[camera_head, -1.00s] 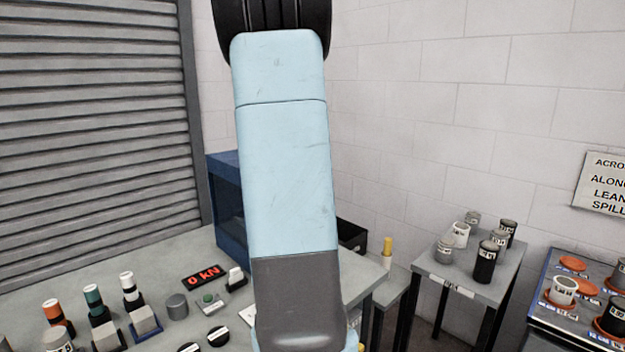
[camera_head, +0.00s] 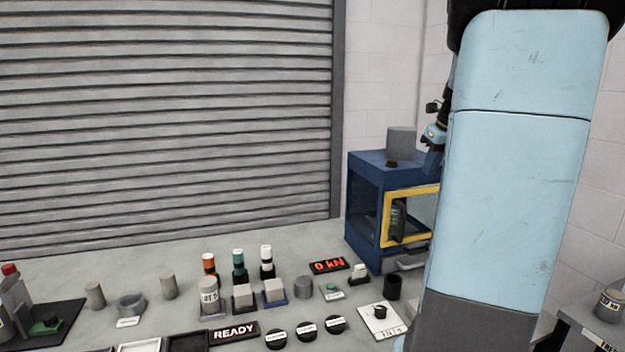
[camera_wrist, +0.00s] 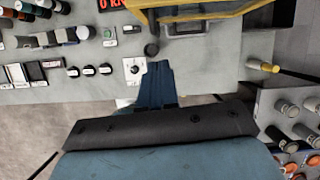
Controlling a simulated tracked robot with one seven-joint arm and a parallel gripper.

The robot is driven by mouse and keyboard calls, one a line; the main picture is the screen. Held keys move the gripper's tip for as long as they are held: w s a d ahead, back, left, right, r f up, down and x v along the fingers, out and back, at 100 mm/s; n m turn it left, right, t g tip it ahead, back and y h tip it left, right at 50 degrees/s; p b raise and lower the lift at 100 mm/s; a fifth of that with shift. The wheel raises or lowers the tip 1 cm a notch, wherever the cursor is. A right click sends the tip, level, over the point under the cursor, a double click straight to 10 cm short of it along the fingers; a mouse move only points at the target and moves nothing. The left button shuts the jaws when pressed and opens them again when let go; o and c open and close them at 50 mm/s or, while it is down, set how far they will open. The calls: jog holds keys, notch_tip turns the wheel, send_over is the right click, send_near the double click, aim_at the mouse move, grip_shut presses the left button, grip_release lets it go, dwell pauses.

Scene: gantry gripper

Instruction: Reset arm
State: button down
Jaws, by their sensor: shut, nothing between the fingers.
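My gripper (camera_wrist: 157,82) shows in the wrist view as narrow blue fingers closed together, with nothing between them. It hangs over the grey bench (camera_wrist: 205,72), near its front edge, and appears apart from everything there. In the head view my pale blue arm link stands upright at the right and hides much of what is behind it. A small blue and black part of my arm shows at its left edge, in front of the blue machine; the fingertips are hidden there.
A blue cabinet (camera_head: 362,215) with a yellow-framed window stands at the bench's back right. A "0 kN" display (camera_head: 329,266), a READY sign (camera_head: 234,333), black knobs (camera_head: 306,327) and several bottles and blocks crowd the bench. A side rack of canisters (camera_wrist: 270,125) is at the right.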

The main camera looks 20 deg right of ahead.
jog(key=s+a+n, duration=0.3)
jog(key=a+n, duration=0.6)
jog(key=a, duration=0.1)
jog(key=s+a+n, duration=0.4)
jog(key=a+n, duration=0.5)
jog(key=a, duration=0.2)
jog(key=s+a+f+n, duration=0.2)
jog(key=s+a+n, duration=0.3)
jog(key=n, duration=0.3)
jog(key=s+a+f+n+t, duration=0.1)
jog(key=s+a+f+n, duration=0.1)
jog(key=s+a+n, duration=0.3)
jog(key=a+n, duration=0.2)
jog(key=n, duration=0.2)
jog(key=shift+s+f+n, duration=0.3)
